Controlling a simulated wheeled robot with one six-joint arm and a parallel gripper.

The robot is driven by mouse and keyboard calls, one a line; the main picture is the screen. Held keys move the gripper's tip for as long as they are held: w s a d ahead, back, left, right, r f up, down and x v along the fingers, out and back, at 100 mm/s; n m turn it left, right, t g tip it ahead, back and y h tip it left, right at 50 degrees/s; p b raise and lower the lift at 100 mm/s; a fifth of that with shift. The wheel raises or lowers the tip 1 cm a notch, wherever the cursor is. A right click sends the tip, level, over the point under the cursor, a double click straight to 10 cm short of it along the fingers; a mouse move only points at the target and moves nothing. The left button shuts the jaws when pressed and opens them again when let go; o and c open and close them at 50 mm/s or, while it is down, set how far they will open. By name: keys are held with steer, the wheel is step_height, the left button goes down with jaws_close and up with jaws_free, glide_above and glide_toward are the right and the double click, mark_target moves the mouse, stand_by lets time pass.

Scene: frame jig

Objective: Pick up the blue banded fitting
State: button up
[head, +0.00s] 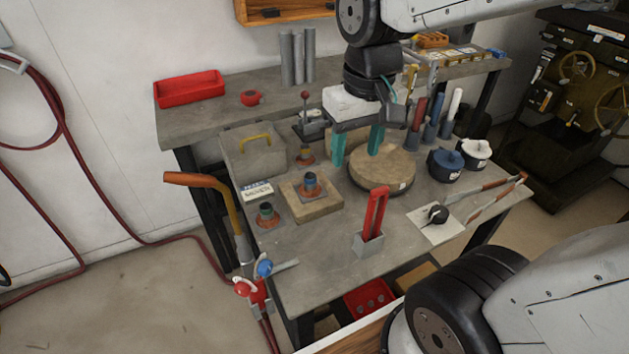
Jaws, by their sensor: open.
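A fitting with a blue band (310,183) and an orange-brown base stands upright on a square wooden block (324,206) on the table. A similar fitting with a greenish band (267,213) stands on the table to its lower left. A third, darker fitting (306,156) stands behind the block, and its band colour is hard to tell. My gripper (357,145) points down with its two teal fingers apart and nothing between them. It appears to the right of and above the blue banded fitting, in front of the round wooden disc in the picture.
The round wooden disc (381,173) lies right of the block. A grey box with a yellow handle (252,152) stands behind left. A red-handled tool in a grey holder (372,225) stands in front. Blue (444,166) and white pots stand right. The front left tabletop is mostly clear.

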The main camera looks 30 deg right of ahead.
glide_above(310, 175)
steer(key=shift+g, duration=0.4)
steer(key=f, duration=0.9)
steer(key=shift+s+d+f, duration=0.15)
steer(key=shift+s+d, duration=0.05)
steer(key=shift+d, duration=0.2)
steer(key=f, duration=0.5)
steer(key=a+f, duration=0.1)
steer(key=f, duration=0.2)
steer(key=shift+w, duration=0.15)
steer(key=shift+d, duration=0.1)
jaws_close()
